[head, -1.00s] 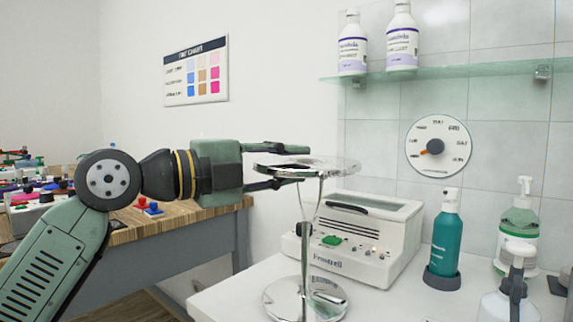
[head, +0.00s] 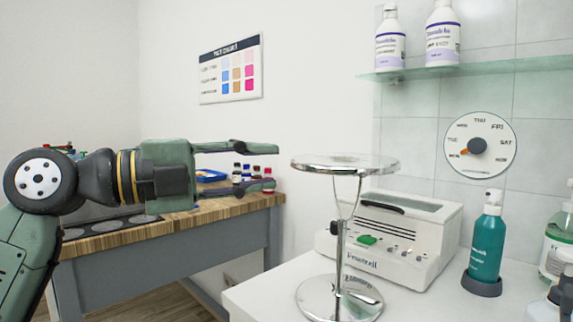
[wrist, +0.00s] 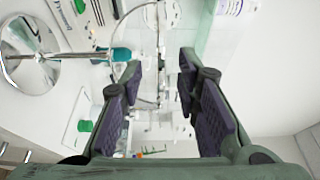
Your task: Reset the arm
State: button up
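My gripper (head: 273,167) is at the left of the head view, its two fingers pointing right and spread apart. Nothing is between them. A chrome stand with a round glass-like top (head: 345,165) stands on the white counter, just right of the fingertips, with a clear gap. In the wrist view my gripper (wrist: 158,75) shows its dark finger pads apart, and the stand's round base (wrist: 28,60) is at the left.
The white counter (head: 260,297) holds a white machine (head: 400,232) and a teal bottle (head: 487,243). A glass shelf (head: 450,72) carries two white bottles. A wooden-topped bench (head: 225,208) with small bottles lies behind my gripper. A dial (head: 497,140) hangs on the tiled wall.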

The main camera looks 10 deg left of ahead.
jog(key=shift+s+a, duration=0.3)
jog(key=shift+a, duration=0.15)
